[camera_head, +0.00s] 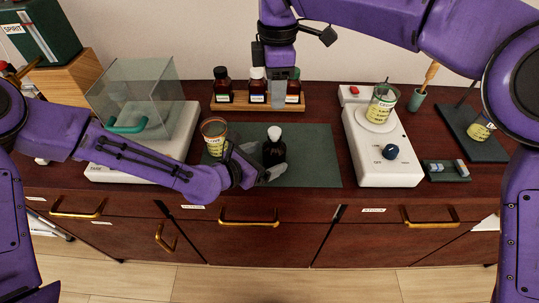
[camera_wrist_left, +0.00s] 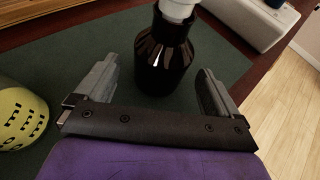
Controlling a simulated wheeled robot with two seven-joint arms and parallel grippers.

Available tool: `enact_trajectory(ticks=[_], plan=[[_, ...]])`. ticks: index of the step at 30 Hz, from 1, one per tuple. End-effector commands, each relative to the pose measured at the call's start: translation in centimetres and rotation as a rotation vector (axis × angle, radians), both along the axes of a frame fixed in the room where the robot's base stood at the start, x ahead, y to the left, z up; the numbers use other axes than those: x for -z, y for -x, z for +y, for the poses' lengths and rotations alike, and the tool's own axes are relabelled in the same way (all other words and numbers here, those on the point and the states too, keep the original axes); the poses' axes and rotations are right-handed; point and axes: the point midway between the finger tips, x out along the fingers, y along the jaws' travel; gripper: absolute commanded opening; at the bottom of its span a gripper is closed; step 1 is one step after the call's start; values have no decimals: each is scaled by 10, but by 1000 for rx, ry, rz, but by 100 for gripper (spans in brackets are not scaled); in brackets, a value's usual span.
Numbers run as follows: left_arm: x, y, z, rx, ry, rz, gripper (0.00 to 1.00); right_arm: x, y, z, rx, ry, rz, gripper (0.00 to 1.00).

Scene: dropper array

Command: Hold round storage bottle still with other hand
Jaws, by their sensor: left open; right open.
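The round storage bottle (camera_head: 274,150) is dark brown with a white cap and stands upright on the green mat (camera_head: 318,160). My left gripper (camera_head: 264,161) is open at the bottle's lower body. In the left wrist view, the bottle (camera_wrist_left: 165,58) stands between the spread fingers of the left gripper (camera_wrist_left: 158,68), with gaps showing on both sides. My right gripper (camera_head: 283,92) points down in front of the bottle rack, above the back of the mat. Its fingers are hard to make out against the bottles behind.
A beaker with a yellow label (camera_head: 214,135) stands left of the bottle, near my left gripper. Several dark bottles stand in a wooden rack (camera_head: 240,107) behind. A glass-covered balance (camera_head: 180,145) is left; a white stirrer (camera_head: 375,150) with a beaker is right.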

Motion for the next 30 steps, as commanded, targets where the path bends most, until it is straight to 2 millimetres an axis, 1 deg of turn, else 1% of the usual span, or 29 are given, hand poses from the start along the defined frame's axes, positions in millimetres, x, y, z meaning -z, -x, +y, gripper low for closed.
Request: enact_trajectory(ticks=[2,6,10,16,17,18,20,21,23,24,30], plan=[[6,-9,-11,4,-1,-1,96,0,0,0,0,0,0,43],[12,-20,-21,2,0,0,96,0,0,0,0,0,0,43],[14,-24,-25,1,1,1,96,0,0,0,0,0,0,43],[14,-24,-25,1,1,1,96,0,0,0,0,0,0,43],[14,-24,-25,2,1,1,86,0,0,0,0,0,0,43],[14,-24,-25,2,1,1,73,0,0,0,0,0,0,43],[14,-24,-25,2,1,1,53,0,0,0,0,0,0,43],[14,-24,-25,2,1,1,40,0,0,0,0,0,0,43],[14,-24,-24,2,1,1,21,0,0,0,0,0,0,43],[14,-24,-24,2,1,1,15,0,0,0,0,0,0,43],[14,-24,-24,2,1,0,15,0,0,0,0,0,0,43]])
